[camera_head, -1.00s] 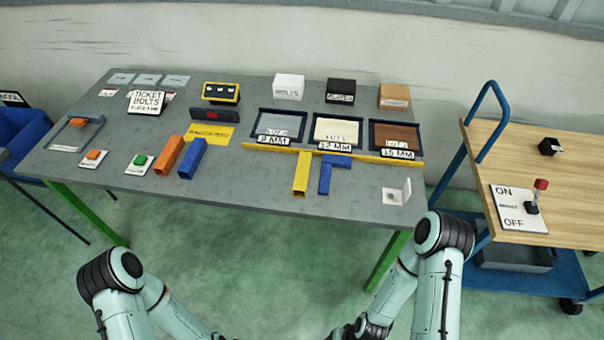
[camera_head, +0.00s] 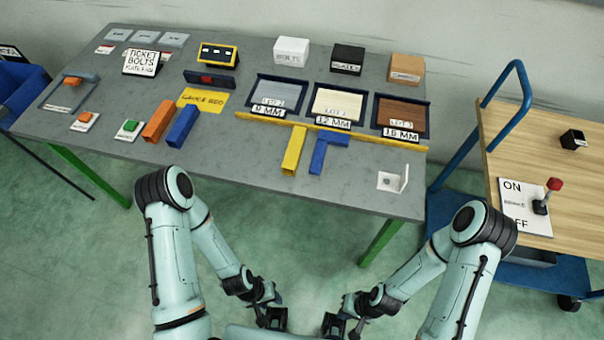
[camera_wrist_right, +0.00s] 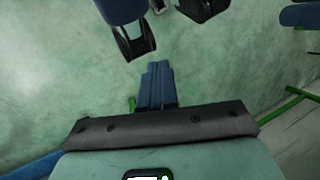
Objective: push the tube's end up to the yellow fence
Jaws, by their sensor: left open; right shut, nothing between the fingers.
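A yellow square tube (camera_head: 293,152) lies on the grey table, its far end at or very close to the yellow fence (camera_head: 262,119); I cannot tell if they touch. The fence is a long yellow strip in front of the three bolt trays. An orange tube (camera_head: 158,122) and a blue tube (camera_head: 182,126) lie further left. My left gripper (camera_head: 274,318) is open and empty, low in front of the table. My right gripper (camera_head: 334,325) is shut and empty beside it; its closed fingers also show in the right wrist view (camera_wrist_right: 157,84). Both are well away from the tubes.
A blue angle piece (camera_head: 322,153) lies just right of the yellow tube. A white bracket (camera_head: 391,181) sits near the table's front right corner. A wooden-topped cart (camera_head: 530,130) with an on/off lever stands at the right. The table's front middle is bare.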

